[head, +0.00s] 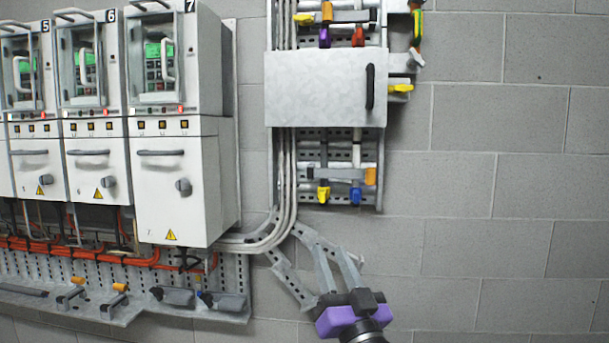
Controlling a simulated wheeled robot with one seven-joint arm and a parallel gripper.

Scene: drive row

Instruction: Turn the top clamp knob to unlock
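Above the grey box, a clamp bar (345,17) carries an orange knob (327,12) and a yellow knob (303,19). A purple knob (324,38) and a red knob (358,37) hang just under it. I cannot tell which of these is the top clamp knob, or its locked state. A second clamp bar (340,174) below the box has an orange knob (370,176), a yellow one and a blue one. My gripper (333,252) is low in the head view, well below both bars, with its grey fingers apart and nothing seen between them.
The grey box (318,88) with a black handle stands out from the wall between the bars. A yellow knob (400,88) juts from its right side. White drive cabinets (178,190) stand at left. Grey cables curve beside the rack. The block wall (510,150) at right is clear.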

